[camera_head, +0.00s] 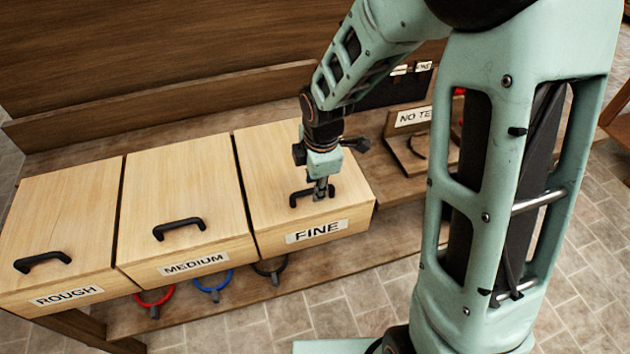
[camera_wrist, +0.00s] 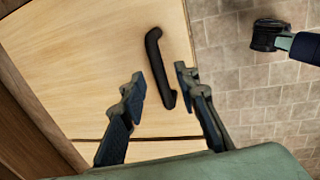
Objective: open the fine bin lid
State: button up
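The fine bin lid (camera_head: 274,155) is a pale wooden lid, closed, on the right bin of a row of three. The bin's front carries the label FINE (camera_head: 316,231). Its black bar handle (camera_head: 298,200) is near the lid's front edge, and the handle also shows in the wrist view (camera_wrist: 154,62). My gripper (camera_head: 320,195) is right at the handle in the head view. In the wrist view my gripper (camera_wrist: 158,78) is open, with its two fingertips apart on either side of the handle's near end. I cannot tell whether either finger touches the handle.
The medium bin (camera_head: 185,180) and rough bin (camera_head: 62,215) stand closed to the left, with like handles. Red (camera_head: 155,297), blue (camera_head: 213,284) and dark rings hang below the bins. A stand marked NO TE... (camera_head: 413,117) is at the right. Tiled floor (camera_head: 350,310) lies in front.

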jog(key=shift+f, duration=0.3)
jog(key=shift+c, duration=0.7)
grip_shut()
